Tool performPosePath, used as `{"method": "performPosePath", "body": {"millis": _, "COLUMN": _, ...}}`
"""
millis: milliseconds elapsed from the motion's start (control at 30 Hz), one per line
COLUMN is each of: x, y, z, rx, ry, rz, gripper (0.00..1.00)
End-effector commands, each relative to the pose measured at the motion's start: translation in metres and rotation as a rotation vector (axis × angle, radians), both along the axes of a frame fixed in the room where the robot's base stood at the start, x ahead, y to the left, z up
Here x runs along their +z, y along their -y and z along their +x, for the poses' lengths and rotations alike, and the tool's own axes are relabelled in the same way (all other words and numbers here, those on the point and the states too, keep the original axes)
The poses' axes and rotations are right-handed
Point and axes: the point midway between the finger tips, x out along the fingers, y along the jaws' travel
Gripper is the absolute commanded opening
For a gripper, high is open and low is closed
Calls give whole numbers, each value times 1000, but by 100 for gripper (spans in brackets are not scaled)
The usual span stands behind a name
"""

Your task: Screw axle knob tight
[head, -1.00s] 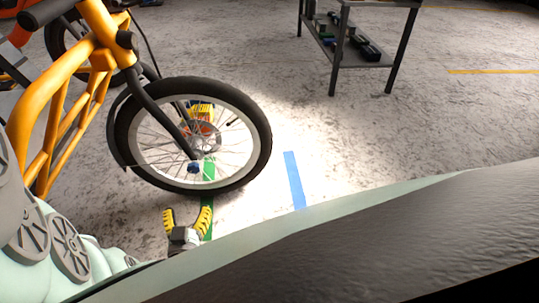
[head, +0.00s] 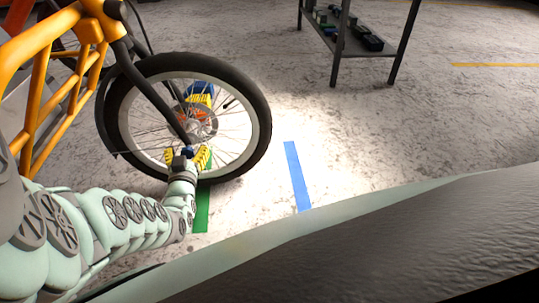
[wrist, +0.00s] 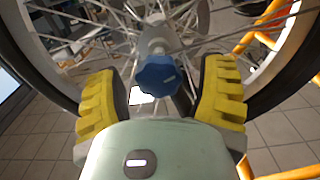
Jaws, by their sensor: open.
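The axle knob is a blue lobed knob (wrist: 160,76) at the wheel's hub. It also shows small and dark blue in the head view (head: 187,152). My gripper (wrist: 161,95) is open, with one yellow ribbed finger on each side of the knob and a gap to it on both sides. In the head view my gripper (head: 186,158) is at the lower part of the front wheel (head: 258,112), at the hub end of the fork (head: 150,100). How deep the fingertips reach past the knob is hard to tell.
Thin spokes (wrist: 112,50) and the tyre lie close around and behind the fingers. The orange bike frame (head: 45,95) stands at the left. A dark shelf table (head: 365,48) stands at the back. The floor right of the wheel, with a blue tape strip (head: 297,175), is clear.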

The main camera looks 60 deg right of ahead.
Motion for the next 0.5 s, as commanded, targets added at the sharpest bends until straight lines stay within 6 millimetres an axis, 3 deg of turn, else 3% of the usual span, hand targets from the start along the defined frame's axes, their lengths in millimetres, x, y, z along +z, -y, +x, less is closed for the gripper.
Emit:
{"method": "performPosePath", "body": {"millis": 300, "x": 0, "y": 1, "z": 1, "rx": 2, "ry": -1, "rz": -1, "gripper": 71}}
{"method": "performPosePath", "body": {"millis": 500, "x": 0, "y": 1, "z": 1, "rx": 1, "ry": -1, "rz": -1, "gripper": 50}}
